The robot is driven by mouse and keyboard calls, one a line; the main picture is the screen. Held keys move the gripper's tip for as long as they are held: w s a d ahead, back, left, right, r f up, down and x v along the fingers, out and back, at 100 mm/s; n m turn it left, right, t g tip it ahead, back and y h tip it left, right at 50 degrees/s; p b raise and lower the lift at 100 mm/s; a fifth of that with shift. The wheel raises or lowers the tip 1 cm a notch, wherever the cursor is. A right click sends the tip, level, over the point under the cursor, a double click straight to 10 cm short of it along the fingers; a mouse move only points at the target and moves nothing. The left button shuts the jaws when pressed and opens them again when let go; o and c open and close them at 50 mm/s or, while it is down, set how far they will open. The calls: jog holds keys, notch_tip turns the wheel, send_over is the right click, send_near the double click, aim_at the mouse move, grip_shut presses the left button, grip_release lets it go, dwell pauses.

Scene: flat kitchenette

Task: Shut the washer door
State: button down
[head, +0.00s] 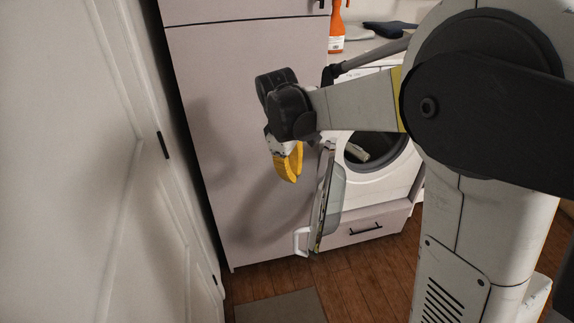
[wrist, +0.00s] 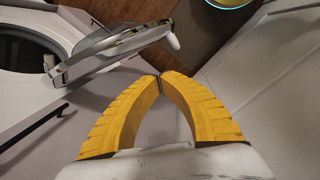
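The washer (head: 400,175) is white, with its round opening facing the room and something pale lying inside. Its door (head: 330,205) stands wide open, seen nearly edge-on, with a white handle (head: 302,241) on its free edge. My gripper (head: 289,180) has yellow fingers and hangs left of the door, in front of the tall cabinet. In the wrist view the fingertips (wrist: 160,79) meet with nothing between them. That view also shows the door (wrist: 115,42) just beyond the fingertips, and the washer opening (wrist: 28,48) at upper left. I see no clear contact with the door.
A tall pale cabinet (head: 225,130) stands left of the washer, and a white panelled door (head: 75,170) is at far left. An orange spray bottle (head: 337,30) stands on the counter. A drawer (head: 365,229) is below the washer. A grey mat (head: 280,307) lies on the wooden floor.

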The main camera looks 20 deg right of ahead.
aim_at(323, 197)
jog(key=w+a+f+n+g+p, duration=0.1)
jog(key=w+f+n+g, duration=0.1)
jog(key=w+f, duration=0.2)
jog(key=s+d+f+b, duration=0.2)
jog(key=d+f+b, duration=0.3)
jog(key=f, duration=0.6)
jog(key=shift+s+n+h, duration=0.3)
jog(key=shift+s, duration=0.05)
jog(key=shift+d, duration=0.15)
